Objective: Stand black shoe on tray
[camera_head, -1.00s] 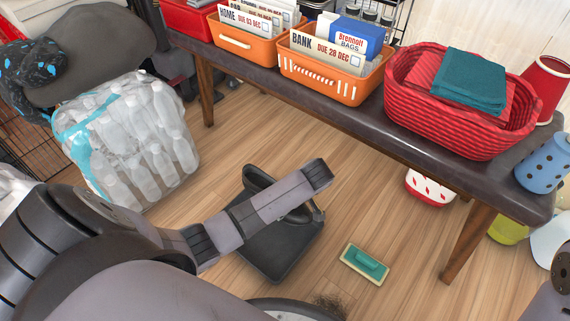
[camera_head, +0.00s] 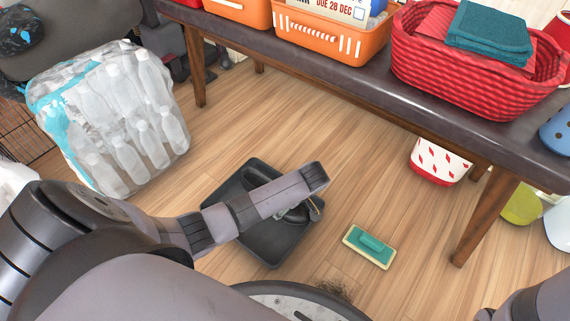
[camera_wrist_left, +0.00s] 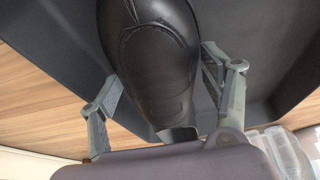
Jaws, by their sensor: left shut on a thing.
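The black shoe (camera_head: 294,214) shows partly under my left arm in the head view, over the dark tray. In the left wrist view the shoe (camera_wrist_left: 158,65) is large, with smooth black leather and its narrow end toward the camera. The dark tray (camera_head: 268,247) lies on the floor; its walls (camera_wrist_left: 272,70) surround the shoe in the wrist view. My left gripper (camera_wrist_left: 162,85) has one finger on each side of the shoe and is shut on it. Whether the sole touches the tray is hidden. My right gripper is out of view.
A dark bench (camera_head: 375,90) with orange bins (camera_head: 330,38) and a red basket (camera_head: 470,65) stands behind. Wrapped bottles (camera_head: 115,115) stand at left. Floor between tray and bench is clear.

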